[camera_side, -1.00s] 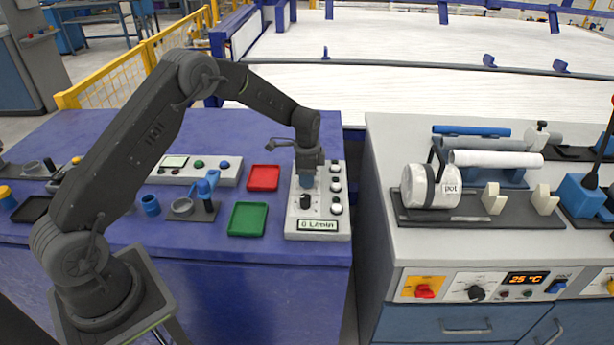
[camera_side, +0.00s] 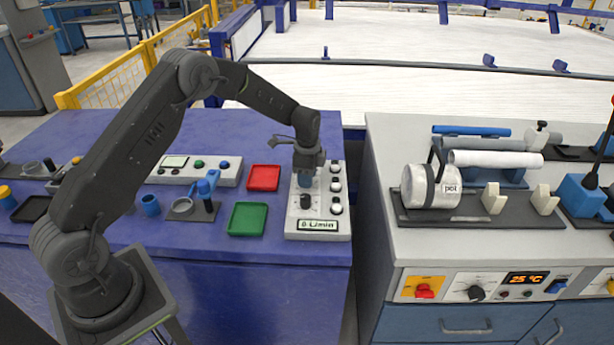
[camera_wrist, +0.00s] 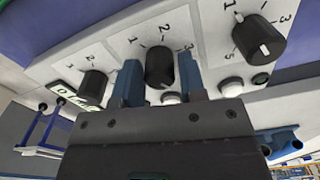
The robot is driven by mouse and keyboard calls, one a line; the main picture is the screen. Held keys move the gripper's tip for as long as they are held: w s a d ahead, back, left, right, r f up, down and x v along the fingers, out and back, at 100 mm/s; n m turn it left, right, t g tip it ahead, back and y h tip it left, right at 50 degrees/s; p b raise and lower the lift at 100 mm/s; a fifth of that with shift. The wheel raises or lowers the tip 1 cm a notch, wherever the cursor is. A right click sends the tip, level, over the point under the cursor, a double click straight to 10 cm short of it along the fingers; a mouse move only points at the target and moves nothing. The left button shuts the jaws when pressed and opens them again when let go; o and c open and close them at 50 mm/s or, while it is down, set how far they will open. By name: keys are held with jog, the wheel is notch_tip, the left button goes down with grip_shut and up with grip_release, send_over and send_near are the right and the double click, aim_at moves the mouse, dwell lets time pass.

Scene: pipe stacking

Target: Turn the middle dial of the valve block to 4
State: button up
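The grey valve block (camera_side: 340,227) stands at the right end of the blue table, with a small display (camera_side: 318,225) on its front. The wrist view shows its left dial (camera_wrist: 94,86), middle dial (camera_wrist: 160,66) and right dial (camera_wrist: 258,40), all black with printed numbers around them. My gripper (camera_wrist: 160,72) points down at the block, its blue fingers on either side of the middle dial. The fingers are very close to the dial; I cannot tell whether they press on it. The middle dial's pointer is not clear, and its lower numbers are hidden by the gripper.
A red tray (camera_side: 264,178) and a green tray (camera_side: 248,219) lie left of the block. A blue clamp piece (camera_side: 207,190) stands farther left. A grey bench (camera_side: 395,290) with pipes (camera_side: 495,159) is to the right, across a gap.

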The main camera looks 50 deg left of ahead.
jog(key=shift+o, duration=1.4)
notch_tip(320, 180, up, 14)
jog(key=shift+f, duration=0.1)
jog(key=s+d+r+n+t, duration=0.1)
jog(key=s+d+r+n, duration=0.2)
jog(key=s+r, duration=0.4)
jog(key=s+d+r+n+t, duration=0.2)
jog(key=s+d+r, duration=0.2)
jog(key=s+r, duration=0.25)
jog(key=s+d+n+t, duration=0.1)
jog(key=s+d+n, duration=0.1)
jog(key=s, duration=0.7)
jog(key=s+d+f+n+t, duration=0.1)
jog(key=s+n, duration=0.3)
jog(key=s, duration=0.6)
jog(key=shift+s+d+f+t, duration=0.2)
jog(key=shift+d+f+t, duration=0.1)
jog(key=shift+d, duration=0.25)
